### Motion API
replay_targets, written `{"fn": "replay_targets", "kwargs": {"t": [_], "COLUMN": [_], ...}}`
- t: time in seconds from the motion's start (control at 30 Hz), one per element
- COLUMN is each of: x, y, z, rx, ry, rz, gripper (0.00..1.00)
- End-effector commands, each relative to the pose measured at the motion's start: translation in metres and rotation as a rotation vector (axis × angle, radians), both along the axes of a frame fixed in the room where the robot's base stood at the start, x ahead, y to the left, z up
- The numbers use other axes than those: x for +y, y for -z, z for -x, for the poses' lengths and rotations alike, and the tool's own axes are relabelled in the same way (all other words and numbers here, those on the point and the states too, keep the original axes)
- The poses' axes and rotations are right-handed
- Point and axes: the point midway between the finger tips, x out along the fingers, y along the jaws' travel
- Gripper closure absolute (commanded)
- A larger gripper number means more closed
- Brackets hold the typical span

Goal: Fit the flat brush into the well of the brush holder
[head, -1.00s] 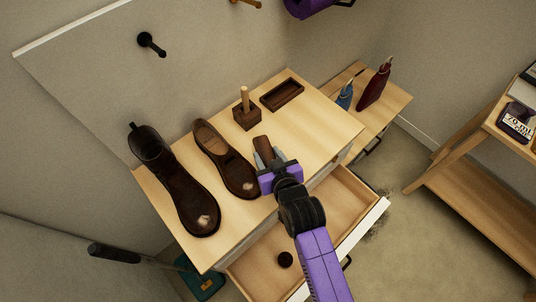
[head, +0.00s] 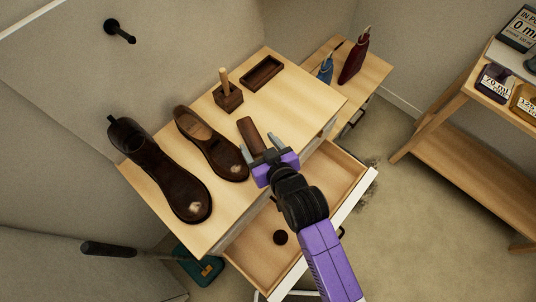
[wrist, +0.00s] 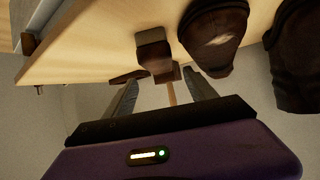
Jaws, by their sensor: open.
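The flat brush (head: 251,134) is a dark brown bar on the dresser top, to the right of the shoes. In the wrist view the brush (wrist: 153,48) has a paler end facing me. The brush holder (head: 229,98) is a small dark brown block farther back, with a light wooden stick (head: 224,79) upright in it. It also shows in the wrist view (wrist: 165,72), partly behind the brush. My gripper (head: 268,152) is open, at the near end of the brush. The fingers (wrist: 160,90) are not closed on it; exact contact cannot be told.
A brown boot (head: 165,180) and a low shoe (head: 212,145) stand left of the brush. A shallow dark tray (head: 262,73) lies beyond the holder. An open drawer (head: 335,205) juts out below my arm, with a dark round item (head: 280,237) inside.

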Motion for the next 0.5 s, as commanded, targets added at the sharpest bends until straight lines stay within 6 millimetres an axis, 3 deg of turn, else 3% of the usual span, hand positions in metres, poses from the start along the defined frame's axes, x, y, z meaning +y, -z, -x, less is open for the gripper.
{"fn": "replay_targets", "kwargs": {"t": [0.23, 0.5], "x": [-0.021, -0.031], "y": [-0.022, -0.033], "z": [0.037, 0.054], "rx": [0.000, 0.000], "ry": [0.000, 0.000], "rz": [-0.001, -0.001], "gripper": [0.35, 0.35]}}
